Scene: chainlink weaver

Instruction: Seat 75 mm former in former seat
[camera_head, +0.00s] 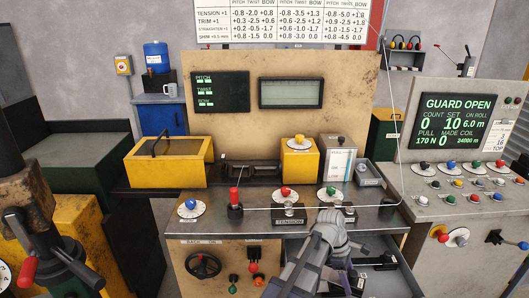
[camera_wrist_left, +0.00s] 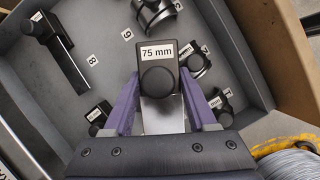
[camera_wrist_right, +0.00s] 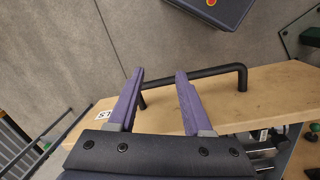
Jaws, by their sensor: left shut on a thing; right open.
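The 75 mm former (camera_wrist_left: 158,82) is a black block with a white label and a metal part below it. My left gripper (camera_wrist_left: 155,105) is shut on it, a purple finger on each side, over a grey drawer (camera_wrist_left: 75,120). In the head view my left gripper (camera_head: 330,222) is above the open drawer (camera_head: 392,275) at the bench's front; the former is hidden there. My right gripper (camera_wrist_right: 158,76) is open and empty in the right wrist view, close to a black bar handle (camera_wrist_right: 215,74) on a wooden panel. I cannot pick out the former seat with certainty.
Other black formers (camera_wrist_left: 45,30) lie in the drawer around the held one. A yellow lidded box (camera_head: 170,163) stands behind left.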

